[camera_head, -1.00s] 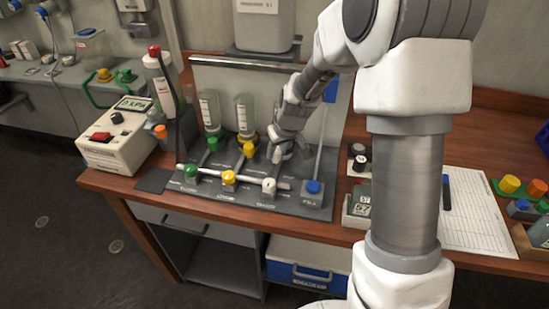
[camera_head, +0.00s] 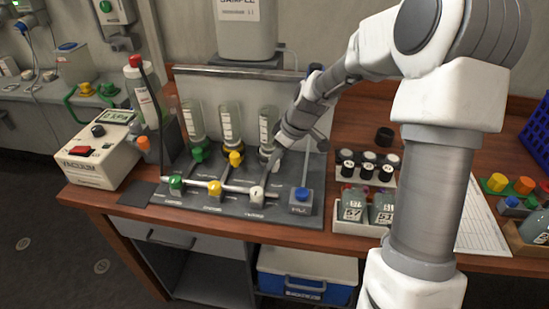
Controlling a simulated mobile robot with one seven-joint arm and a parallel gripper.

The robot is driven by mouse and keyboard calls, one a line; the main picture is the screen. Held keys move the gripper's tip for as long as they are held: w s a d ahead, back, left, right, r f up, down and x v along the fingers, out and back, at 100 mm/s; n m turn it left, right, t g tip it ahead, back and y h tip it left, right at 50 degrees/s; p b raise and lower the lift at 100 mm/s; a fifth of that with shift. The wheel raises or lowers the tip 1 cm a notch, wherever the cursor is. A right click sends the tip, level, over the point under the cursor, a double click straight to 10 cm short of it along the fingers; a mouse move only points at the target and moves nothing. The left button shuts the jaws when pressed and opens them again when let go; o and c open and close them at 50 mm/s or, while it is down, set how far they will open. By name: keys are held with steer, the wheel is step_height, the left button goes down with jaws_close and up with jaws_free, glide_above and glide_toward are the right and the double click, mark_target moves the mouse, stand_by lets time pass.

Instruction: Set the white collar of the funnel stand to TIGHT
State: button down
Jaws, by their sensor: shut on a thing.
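The funnel stand (camera_head: 225,197) is a dark grey board with three clear funnels in a row over a white pipe. A green collar (camera_head: 197,154) is under the left funnel (camera_head: 193,118) and a yellow collar (camera_head: 235,159) under the middle funnel (camera_head: 231,124). My gripper (camera_head: 274,162) is at the foot of the right funnel (camera_head: 268,126), where the white collar sits. It is shut there, and its fingers and wrist hide most of the collar. The collar's setting and marks cannot be read.
Green (camera_head: 176,183), yellow (camera_head: 214,188) and white (camera_head: 257,193) knobs line the front pipe. A blue-topped block (camera_head: 302,197) stands right of them. A vacuum box (camera_head: 98,155) stands left.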

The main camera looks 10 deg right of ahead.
stand_by(0.3)
steer(key=c, duration=0.5)
jaws_free()
steer(key=p+v, duration=0.2)
steer(key=v, duration=1.5)
steer(key=shift+d+r, duration=0.1)
steer(key=shift+r, duration=0.1)
